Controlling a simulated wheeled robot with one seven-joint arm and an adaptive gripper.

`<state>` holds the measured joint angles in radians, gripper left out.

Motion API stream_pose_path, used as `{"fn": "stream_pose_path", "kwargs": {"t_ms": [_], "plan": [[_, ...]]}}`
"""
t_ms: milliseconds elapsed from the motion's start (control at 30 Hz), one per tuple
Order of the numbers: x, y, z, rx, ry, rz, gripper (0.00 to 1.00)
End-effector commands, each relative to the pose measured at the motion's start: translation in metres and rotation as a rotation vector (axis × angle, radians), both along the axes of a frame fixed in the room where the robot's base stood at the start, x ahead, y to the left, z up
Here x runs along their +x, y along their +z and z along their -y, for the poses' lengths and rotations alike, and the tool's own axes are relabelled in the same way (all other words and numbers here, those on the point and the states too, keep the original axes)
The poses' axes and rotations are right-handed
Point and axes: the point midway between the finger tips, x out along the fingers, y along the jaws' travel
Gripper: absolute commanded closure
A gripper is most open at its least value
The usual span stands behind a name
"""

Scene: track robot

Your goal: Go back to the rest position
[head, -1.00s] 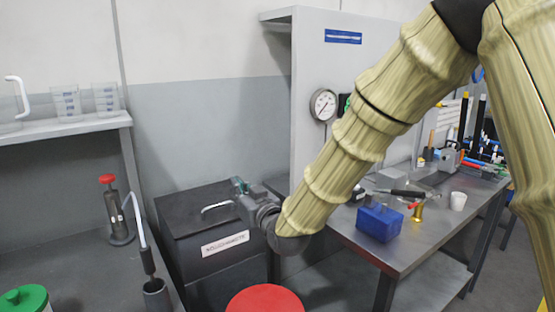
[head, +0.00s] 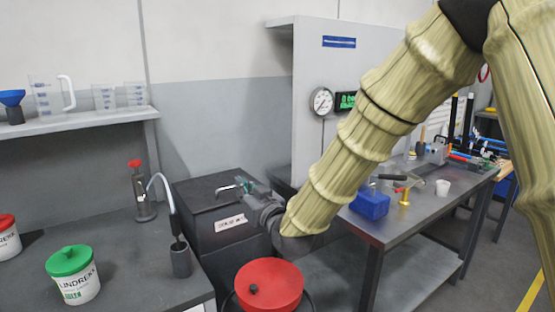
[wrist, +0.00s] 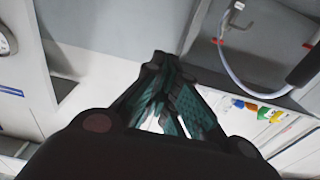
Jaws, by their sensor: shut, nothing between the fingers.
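My gripper (head: 248,190) is at the end of my outstretched arm, in front of the dark box with a handle and a white label (head: 231,223) in the head view. In the wrist view, my gripper (wrist: 160,62) has its green-padded fingers together at the tips, with nothing held between them. The wrist view is tilted, with the grey and white wall area behind the fingers.
A red-lidded drum (head: 270,286) stands below my gripper. At left, a bench holds a green-lidded tub (head: 73,274) and a pump bottle (head: 142,195). At right, a metal table (head: 400,228) carries a blue block (head: 369,204) and tools. Floor shows at far right.

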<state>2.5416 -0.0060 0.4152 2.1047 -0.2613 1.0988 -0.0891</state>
Motion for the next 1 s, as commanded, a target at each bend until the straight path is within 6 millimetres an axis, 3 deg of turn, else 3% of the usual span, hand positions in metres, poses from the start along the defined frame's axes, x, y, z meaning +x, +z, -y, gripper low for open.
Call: {"fn": "stream_pose_path", "kwargs": {"t_ms": [67,233,567,767,1000], "plan": [[0.0,-0.001,-0.003,-0.001,0.003,-0.001,1.0],[-0.001,-0.031,-0.002,-0.011,0.0,-0.048,1.0],[-0.007,-0.106,0.017,-0.039,-0.03,-0.168,1.0],[-0.02,-0.183,0.045,-0.07,-0.068,-0.295,1.0],[-0.059,-0.307,0.093,-0.122,-0.136,-0.514,1.0]]}}
